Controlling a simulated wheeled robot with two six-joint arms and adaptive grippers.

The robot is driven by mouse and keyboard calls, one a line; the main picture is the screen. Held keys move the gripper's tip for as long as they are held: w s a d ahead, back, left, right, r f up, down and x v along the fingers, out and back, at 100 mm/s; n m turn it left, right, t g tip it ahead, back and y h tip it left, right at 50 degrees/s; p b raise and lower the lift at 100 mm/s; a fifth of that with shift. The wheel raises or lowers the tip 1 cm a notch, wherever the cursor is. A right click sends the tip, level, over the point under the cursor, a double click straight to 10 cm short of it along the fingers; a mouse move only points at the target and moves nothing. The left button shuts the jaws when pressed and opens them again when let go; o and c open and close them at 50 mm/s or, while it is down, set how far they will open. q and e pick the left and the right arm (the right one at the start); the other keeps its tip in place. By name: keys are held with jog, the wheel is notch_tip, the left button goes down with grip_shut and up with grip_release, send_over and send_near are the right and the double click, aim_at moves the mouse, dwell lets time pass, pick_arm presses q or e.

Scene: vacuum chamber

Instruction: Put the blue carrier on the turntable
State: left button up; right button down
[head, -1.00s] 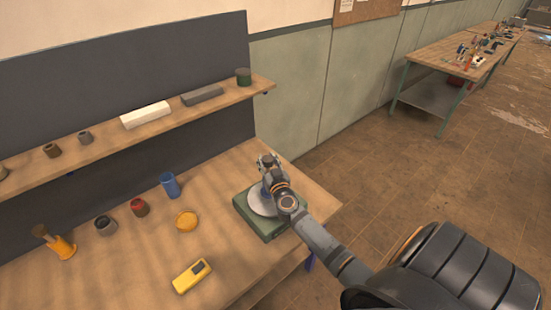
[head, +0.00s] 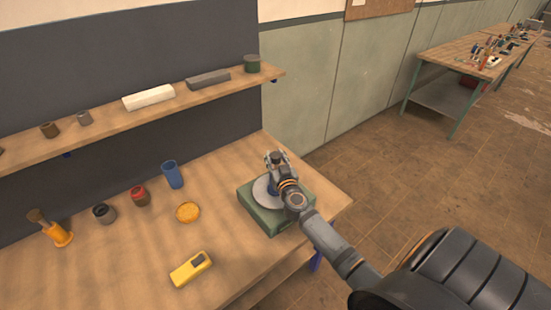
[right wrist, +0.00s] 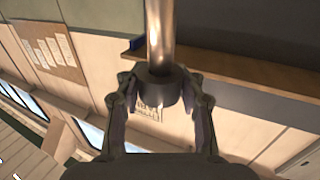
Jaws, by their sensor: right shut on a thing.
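The turntable is a green box (head: 257,219) with a round grey disc (head: 262,199) on top, at the right end of the bench. My left gripper is out of view.
A blue cup (head: 172,175), a red-banded jar (head: 139,196), a dark jar (head: 104,214), a yellow dish (head: 188,212), a yellow meter (head: 190,269) and an orange-based brush (head: 57,234) stand left of the turntable. A shelf (head: 115,117) runs behind. Bare bench separates them.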

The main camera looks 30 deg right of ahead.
jog(key=c, duration=0.8)
grip_release()
jog(key=shift+w+d+f, duration=0.1)
jog(key=shift+d+f, duration=0.05)
jog(key=shift+f, duration=0.05)
jog(key=shift+r, duration=0.25)
jog(key=v, duration=1.2)
